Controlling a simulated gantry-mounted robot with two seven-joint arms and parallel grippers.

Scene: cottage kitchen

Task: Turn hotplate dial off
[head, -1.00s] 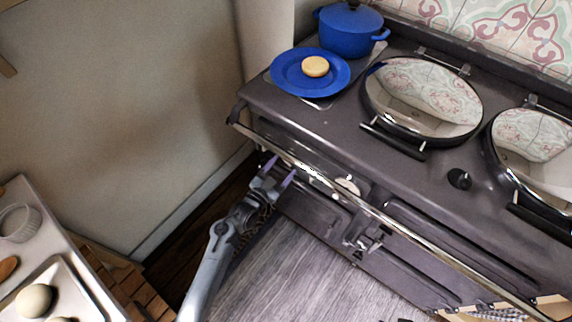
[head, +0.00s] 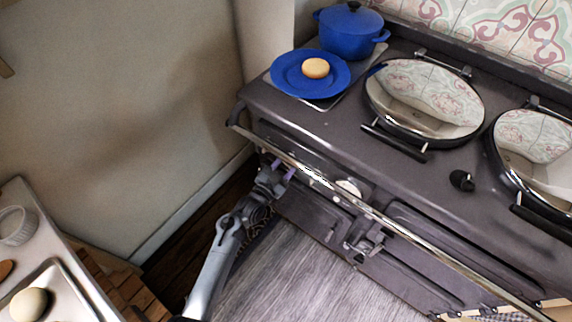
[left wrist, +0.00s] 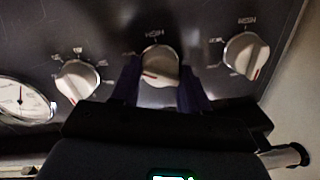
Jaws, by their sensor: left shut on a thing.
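My left gripper (head: 284,168) reaches under the front rail to the stove's front panel in the head view. In the left wrist view, its two purple fingers (left wrist: 160,88) are shut on the middle dial (left wrist: 160,64), one on each side. This dial is white and round with a red mark at its lower left, and the word HIGH is printed above it. A left dial (left wrist: 77,82) and a right dial (left wrist: 246,55) with red marks flank it. In the head view the gripped dial is hidden. My right gripper is not in view.
A metal rail (head: 335,190) runs along the stove front, close above my left gripper. A round gauge (left wrist: 22,101) lies left of the dials. On the stove top stand a blue plate (head: 290,82) with a yellow round item and a blue pot (head: 348,38). A counter (head: 40,245) stands lower left.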

